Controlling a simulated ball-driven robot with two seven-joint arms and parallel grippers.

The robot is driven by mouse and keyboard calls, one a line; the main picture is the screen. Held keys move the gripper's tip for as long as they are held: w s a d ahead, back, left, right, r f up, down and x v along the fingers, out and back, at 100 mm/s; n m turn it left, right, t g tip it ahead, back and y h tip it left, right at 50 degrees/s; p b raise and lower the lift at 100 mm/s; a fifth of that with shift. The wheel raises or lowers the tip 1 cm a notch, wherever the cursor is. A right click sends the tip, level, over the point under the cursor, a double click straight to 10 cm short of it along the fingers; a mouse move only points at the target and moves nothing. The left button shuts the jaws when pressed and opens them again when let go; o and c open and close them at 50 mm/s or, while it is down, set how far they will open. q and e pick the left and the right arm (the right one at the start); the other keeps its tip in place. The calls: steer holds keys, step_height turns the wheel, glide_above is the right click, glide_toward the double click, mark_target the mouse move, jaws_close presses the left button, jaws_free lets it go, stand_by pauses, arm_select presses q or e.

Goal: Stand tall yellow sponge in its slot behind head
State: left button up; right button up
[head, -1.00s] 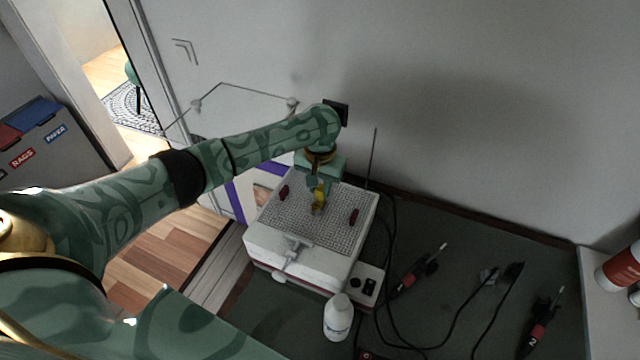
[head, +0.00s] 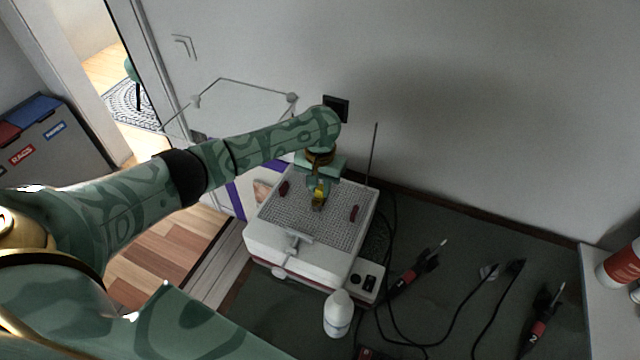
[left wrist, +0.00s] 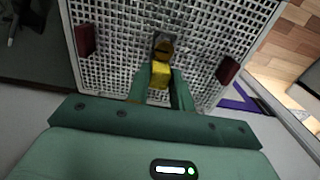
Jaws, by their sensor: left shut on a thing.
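The yellow sponge (head: 319,190) is in my left gripper (head: 318,196), which is shut on it, over the middle of the white gridded top (head: 300,222) of the box-like machine. In the left wrist view the sponge (left wrist: 160,74) sits between the two green fingers (left wrist: 160,88). A dark opening with a brownish piece (left wrist: 163,46) shows in the grid just beyond the sponge. I cannot tell whether the sponge touches the grid or is in a slot. My right gripper is not in view.
Two dark red pieces (head: 284,188) (head: 354,213) stand on the grid, either side of the gripper. A thin rod (head: 373,150) rises behind. A white bottle (head: 338,314) stands in front. Cables and red-black tools (head: 418,268) lie on the dark bench to the right.

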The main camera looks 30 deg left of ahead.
arm_select(q)
steer(key=shift+f+b, duration=0.35)
steer(key=shift+f, duration=0.7)
stand_by(0.4)
steer(key=o, duration=1)
steer(key=shift+o, duration=0.2)
steer(key=shift+r, duration=0.1)
